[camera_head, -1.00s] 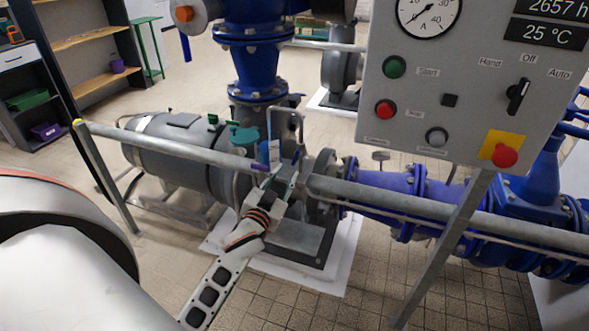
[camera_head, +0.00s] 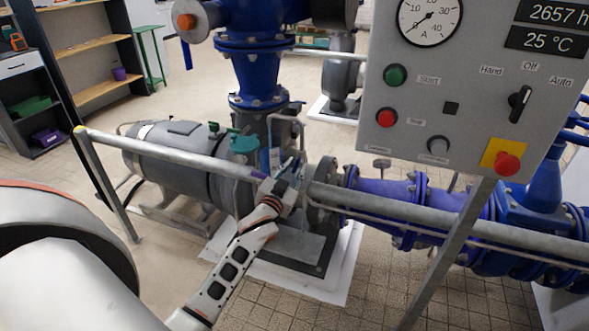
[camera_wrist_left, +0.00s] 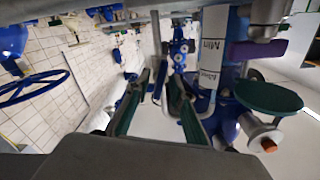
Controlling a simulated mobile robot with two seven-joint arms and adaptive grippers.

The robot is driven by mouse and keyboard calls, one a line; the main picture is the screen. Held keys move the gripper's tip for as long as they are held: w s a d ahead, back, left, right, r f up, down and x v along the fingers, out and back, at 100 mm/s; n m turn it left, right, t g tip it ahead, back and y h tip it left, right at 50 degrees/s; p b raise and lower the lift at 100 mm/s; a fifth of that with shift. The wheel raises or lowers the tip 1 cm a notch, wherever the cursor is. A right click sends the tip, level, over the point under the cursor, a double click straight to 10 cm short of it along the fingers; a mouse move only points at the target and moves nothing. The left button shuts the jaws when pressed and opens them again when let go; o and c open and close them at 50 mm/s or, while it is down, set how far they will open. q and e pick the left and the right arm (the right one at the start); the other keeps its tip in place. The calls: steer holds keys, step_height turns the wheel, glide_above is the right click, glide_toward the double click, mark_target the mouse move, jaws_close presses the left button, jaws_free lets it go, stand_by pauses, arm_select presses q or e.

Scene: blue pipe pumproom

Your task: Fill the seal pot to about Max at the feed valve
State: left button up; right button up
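The seal pot (camera_head: 272,158) stands behind the handrail beside the grey motor, partly hidden by the rail and my arm. In the left wrist view a white strip marked Min and Max (camera_wrist_left: 212,62) shows on it; I cannot make out the liquid level. A purple lever (camera_wrist_left: 258,50), perhaps the feed valve's handle, lies beside the strip and shows as a small purple piece (camera_head: 258,173) at the rail. My left gripper (camera_head: 291,168) is near the pot; its dark green fingers (camera_wrist_left: 157,100) are apart with nothing held between them. My right gripper is out of view.
The grey handrail (camera_head: 165,150) crosses in front of the motor and pump. A control panel (camera_head: 455,80) stands at the right. A teal cap (camera_head: 244,146) is close to the pot; a dark green disc (camera_wrist_left: 268,97) shows in the wrist view. Blue pipes run right.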

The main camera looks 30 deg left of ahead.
arm_select(q)
jaws_close()
steer(key=shift+r+m, duration=0.15)
steer(key=shift+m, duration=0.45)
steer(key=m+p, duration=0.1)
steer(key=m, duration=0.2)
steer(key=m+p, duration=0.1)
steer(key=m, duration=0.4)
steer(key=shift+m, duration=0.4)
steer(key=m, duration=0.3)
steer(key=shift+m, duration=0.6)
